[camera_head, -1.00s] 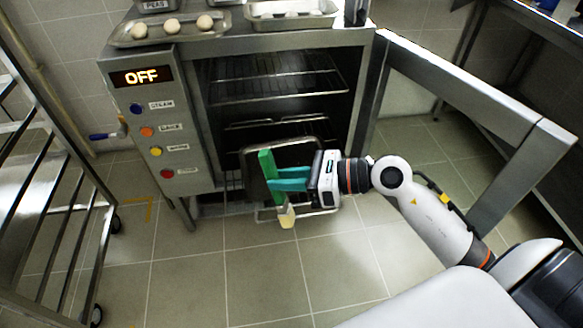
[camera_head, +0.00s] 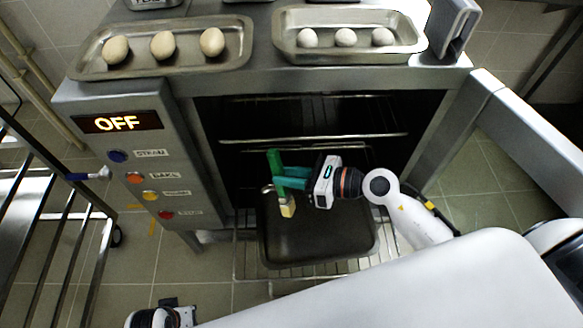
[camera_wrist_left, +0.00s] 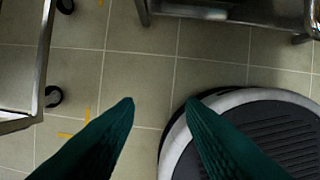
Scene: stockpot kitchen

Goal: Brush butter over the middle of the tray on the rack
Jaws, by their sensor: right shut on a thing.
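The brush has a green handle (camera_head: 275,162) and pale yellow bristles (camera_head: 287,208). My right gripper (camera_head: 279,182) is shut on the handle, with the bristles pointing down. The dark tray (camera_head: 330,242) lies on the wire rack (camera_head: 246,255), which sticks out of the open oven. The bristles show over the left part of the tray; I cannot tell whether they touch it. The gripper hides part of the tray's far side. My left gripper (camera_wrist_left: 160,103) is open and empty above the floor in the left wrist view.
The oven top holds two metal trays, one with brown eggs (camera_head: 163,45) and one with white eggs (camera_head: 345,37). The open oven door (camera_head: 530,130) stands at the right. A metal rack trolley (camera_head: 45,200) stands at the left. Floor is free between trolley and oven.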

